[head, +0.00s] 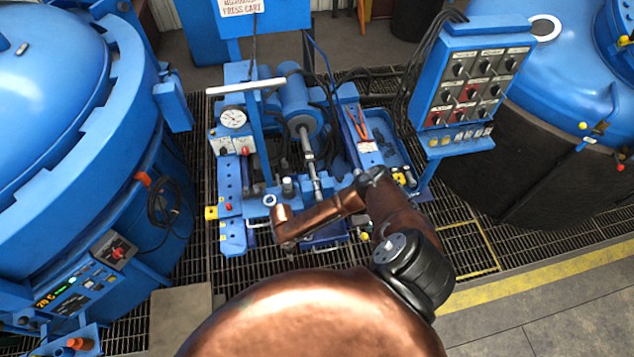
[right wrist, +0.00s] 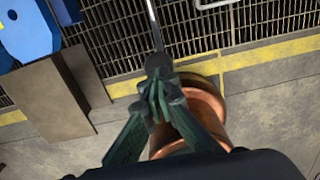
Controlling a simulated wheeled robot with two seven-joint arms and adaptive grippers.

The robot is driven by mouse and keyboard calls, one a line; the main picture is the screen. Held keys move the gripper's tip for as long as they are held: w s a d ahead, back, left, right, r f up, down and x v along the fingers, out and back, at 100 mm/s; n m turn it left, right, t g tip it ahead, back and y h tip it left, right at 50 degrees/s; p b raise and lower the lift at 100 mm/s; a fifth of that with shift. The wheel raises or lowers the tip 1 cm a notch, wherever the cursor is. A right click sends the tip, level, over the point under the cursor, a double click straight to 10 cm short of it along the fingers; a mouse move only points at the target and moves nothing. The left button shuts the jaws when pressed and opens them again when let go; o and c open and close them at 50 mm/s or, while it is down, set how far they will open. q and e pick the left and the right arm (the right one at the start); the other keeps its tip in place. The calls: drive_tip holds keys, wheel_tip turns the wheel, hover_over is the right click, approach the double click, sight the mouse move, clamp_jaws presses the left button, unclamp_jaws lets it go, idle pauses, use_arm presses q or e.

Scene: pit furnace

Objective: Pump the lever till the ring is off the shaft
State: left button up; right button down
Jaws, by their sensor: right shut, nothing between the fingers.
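The blue press cart shows in the head view with a gauge (head: 233,118) and a blue cylinder (head: 295,98). A bright metal shaft (head: 313,178) runs from the cylinder toward me. A collar-like band (head: 308,158) is on it; I cannot tell if that is the ring. In the right wrist view my right gripper (right wrist: 160,88) is shut and empty. A thin metal rod (right wrist: 152,22), perhaps the lever, ends in a dark tip right by my fingertips. I cannot tell whether they touch. My right arm hides the gripper in the head view. My left gripper is not in view.
Large blue furnace vessels (head: 50,150) stand at left and right. A switch panel (head: 470,90) is right of the cart. Floor grating (head: 470,245) surrounds the cart, with a yellow stripe (head: 560,270) at the right. My copper arm covers the cart's front edge.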

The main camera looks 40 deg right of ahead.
drive_tip(key=shift+f, duration=0.15)
drive_tip(key=f+b, duration=0.2)
drive_tip(key=f, duration=0.1)
drive_tip(key=s+a+f+b, duration=0.1)
drive_tip(key=f+b, duration=0.1)
drive_tip(key=f, duration=0.2)
drive_tip(key=s+f+b, duration=0.1)
drive_tip(key=f+b, duration=0.2)
drive_tip(key=shift+s+a+f, duration=0.2)
drive_tip(key=shift+f, duration=0.2)
drive_tip(key=r+p, duration=0.2)
drive_tip(key=r, duration=0.1)
drive_tip(key=w+d+r+p, duration=0.1)
drive_tip(key=r+p, duration=0.2)
drive_tip(key=r, duration=0.1)
drive_tip(key=w+r+p, duration=0.1)
drive_tip(key=r+p, duration=0.2)
drive_tip(key=r, duration=0.1)
drive_tip(key=shift+w+d+r, duration=0.1)
drive_tip(key=shift+d, duration=0.05)
drive_tip(key=shift+f, duration=0.2)
